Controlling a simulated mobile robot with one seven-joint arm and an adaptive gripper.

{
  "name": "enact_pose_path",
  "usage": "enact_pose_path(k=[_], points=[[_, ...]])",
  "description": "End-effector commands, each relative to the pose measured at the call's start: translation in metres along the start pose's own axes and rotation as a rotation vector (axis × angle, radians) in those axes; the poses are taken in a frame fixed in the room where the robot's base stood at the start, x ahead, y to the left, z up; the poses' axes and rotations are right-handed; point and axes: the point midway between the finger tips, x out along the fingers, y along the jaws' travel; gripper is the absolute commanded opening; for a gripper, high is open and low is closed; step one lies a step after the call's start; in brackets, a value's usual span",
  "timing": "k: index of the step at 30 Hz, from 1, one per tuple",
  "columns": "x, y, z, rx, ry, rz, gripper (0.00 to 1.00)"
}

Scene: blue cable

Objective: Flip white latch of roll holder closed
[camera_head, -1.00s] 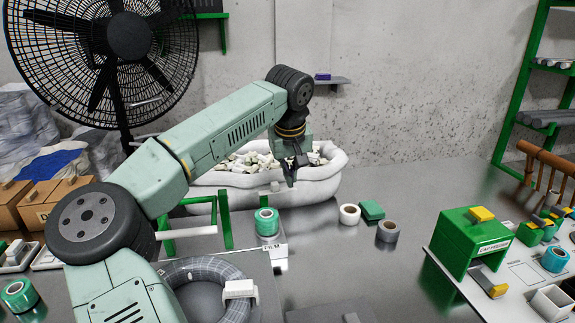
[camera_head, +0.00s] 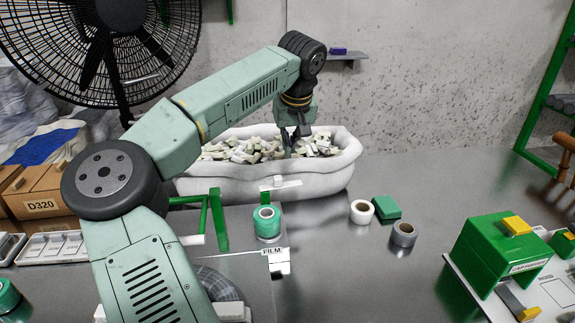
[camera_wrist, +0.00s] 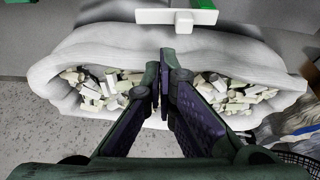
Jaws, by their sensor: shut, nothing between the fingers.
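I cannot tell for sure which part is the white latch. A small white T-shaped piece (camera_head: 280,182) sits at the front of the white soft-sided bin (camera_head: 335,180); it also shows at the top of the wrist view (camera_wrist: 178,17). A green frame (camera_head: 219,222) with a white bar (camera_head: 190,240) stands left of a green roll (camera_head: 266,222), partly behind my arm. My gripper (camera_head: 288,152) is shut and empty, pointing down over the bin. In the wrist view its fingertips (camera_wrist: 163,112) are close together between the two visible heaps of pieces (camera_wrist: 100,90).
A white roll (camera_head: 362,211), a green block (camera_head: 386,207) and a grey roll (camera_head: 403,234) stand to the right. A green dispenser box (camera_head: 495,250) is at far right. A FILM label (camera_head: 275,251) is at front.

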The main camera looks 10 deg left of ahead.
Motion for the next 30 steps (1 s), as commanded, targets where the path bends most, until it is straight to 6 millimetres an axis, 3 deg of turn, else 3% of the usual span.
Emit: enact_pose_path(k=[5,18,30], points=[[0.019,0.000,0.001,0.001,-0.004,0.000,0.00],[0.089,0.001,0.001,0.000,-0.003,0.002,0.00],[0.099,0.001,0.001,0.001,-0.001,0.001,0.00]])
